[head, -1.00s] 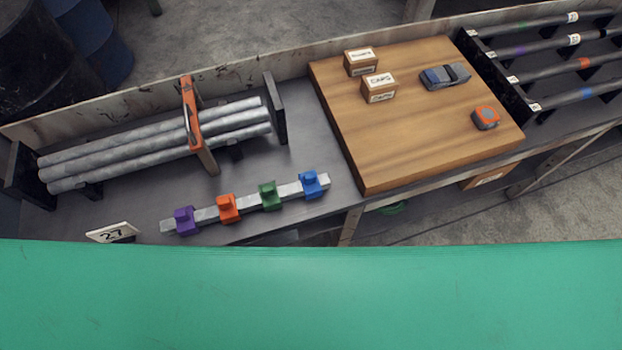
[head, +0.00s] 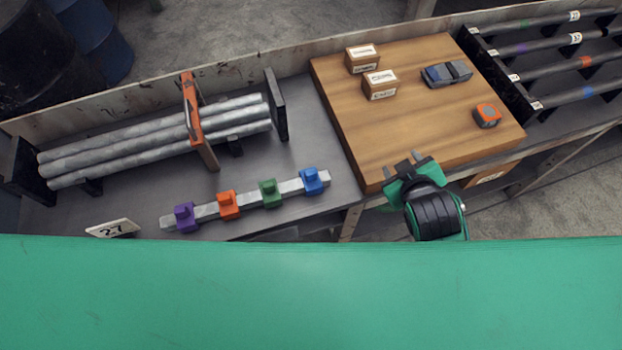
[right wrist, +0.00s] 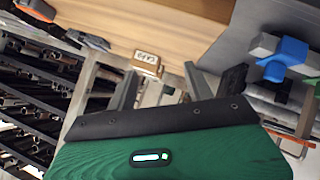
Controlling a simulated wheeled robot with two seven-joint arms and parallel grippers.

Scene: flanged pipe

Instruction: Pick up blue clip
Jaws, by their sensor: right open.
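The blue clip (head: 312,180) sits at the right end of a grey bar (head: 291,187) on the dark bench, in line with a green clip (head: 269,193), an orange clip (head: 229,205) and a purple clip (head: 185,217). My right gripper (head: 406,162) is open and empty by the front edge of the wooden board, to the right of the blue clip and apart from it. In the right wrist view the blue clip (right wrist: 284,58) shows at the upper right, outside the open fingers (right wrist: 160,88). My left gripper is not in view.
The wooden board (head: 400,125) holds two small boxes (head: 380,84), a grey-blue object (head: 447,74) and an orange tape measure (head: 487,115). Grey pipes (head: 110,155) lie behind the clips. A "27" sign (head: 112,229) stands at left front. A rack of dark rods (head: 560,70) is at right.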

